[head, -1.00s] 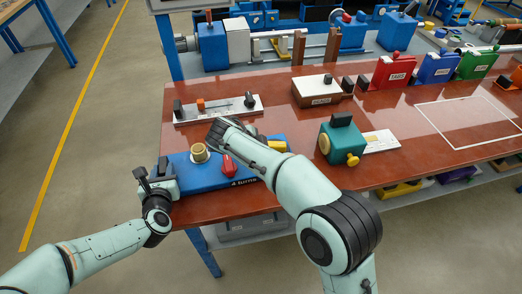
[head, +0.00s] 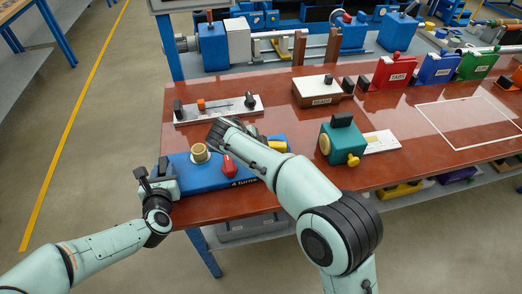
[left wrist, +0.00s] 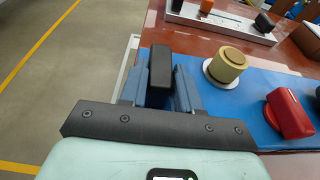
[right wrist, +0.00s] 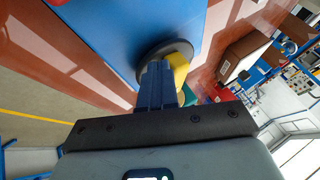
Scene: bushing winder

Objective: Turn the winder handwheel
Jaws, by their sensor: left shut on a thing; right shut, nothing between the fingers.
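The winder is a blue box (head: 205,178) at the table's near left corner. A tan bushing (head: 199,152) stands on a pale disc on its top, beside a red knob (head: 229,166). My left gripper (head: 157,174) is at the winder's left end. In the left wrist view its fingers are shut on an upright black block (left wrist: 160,66). My right arm reaches across the winder's right part. In the right wrist view my right gripper (right wrist: 158,84) is shut and empty, close against a dark round wheel (right wrist: 164,50) on the blue body. The wheel is mostly hidden in the head view.
A white plate with an orange block (head: 200,104) lies behind the winder. A teal box with a yellow knob (head: 353,160) stands to the right. A brown box (head: 318,90) and red, blue and green holders stand further back. A white-outlined area (head: 465,122) is clear.

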